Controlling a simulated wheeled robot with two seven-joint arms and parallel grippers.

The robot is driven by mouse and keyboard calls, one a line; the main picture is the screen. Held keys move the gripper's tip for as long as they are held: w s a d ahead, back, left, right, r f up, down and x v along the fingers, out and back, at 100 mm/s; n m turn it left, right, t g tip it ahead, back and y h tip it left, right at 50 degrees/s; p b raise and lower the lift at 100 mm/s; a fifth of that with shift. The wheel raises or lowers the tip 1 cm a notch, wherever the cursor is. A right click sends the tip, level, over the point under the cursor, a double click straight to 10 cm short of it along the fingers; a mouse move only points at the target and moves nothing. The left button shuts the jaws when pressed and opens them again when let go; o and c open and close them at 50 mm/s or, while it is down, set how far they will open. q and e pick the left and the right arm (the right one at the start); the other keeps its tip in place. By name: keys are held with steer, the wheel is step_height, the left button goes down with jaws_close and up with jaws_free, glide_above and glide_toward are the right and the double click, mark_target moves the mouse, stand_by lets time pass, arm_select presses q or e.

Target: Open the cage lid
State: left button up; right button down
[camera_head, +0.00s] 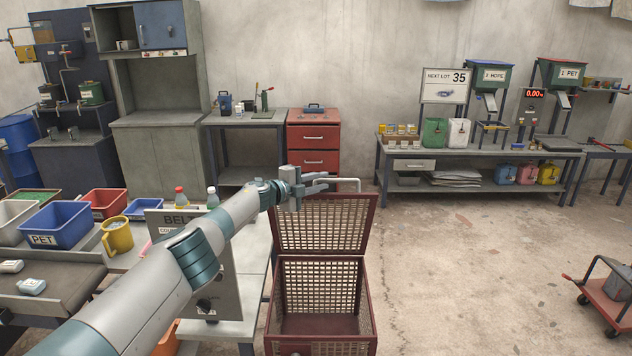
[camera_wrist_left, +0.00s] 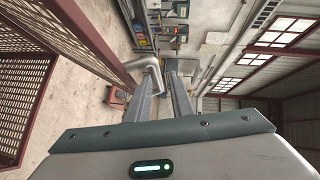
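The dark red mesh cage (camera_head: 320,323) stands at the bottom middle of the head view, its top open. Its mesh lid (camera_head: 322,224) stands raised at the back edge, roughly upright. A pale bent handle (camera_head: 348,181) sits at the lid's top edge. My left gripper (camera_head: 322,183) is beside the handle's left end, with a gap between its fingers. In the left wrist view the bent handle (camera_wrist_left: 150,68) shows close to the fingertips, and the lid's mesh (camera_wrist_left: 85,30) is at the left. Whether a finger touches the handle I cannot tell. My right gripper is not in view.
Left of the cage is a work table with a blue bin (camera_head: 58,226), a yellow mug (camera_head: 117,237) and bottles. A red drawer cabinet (camera_head: 313,146) stands behind. The floor right of the cage is clear up to a red cart (camera_head: 603,297).

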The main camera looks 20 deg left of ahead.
arm_select(q)
steer(key=s+a+r+p, duration=0.2)
steer(key=s+a+r, duration=0.9)
steer(key=s, duration=0.1)
steer(key=shift+r, duration=0.3)
stand_by(2.2)
steer(key=shift+s, duration=0.1)
stand_by(0.4)
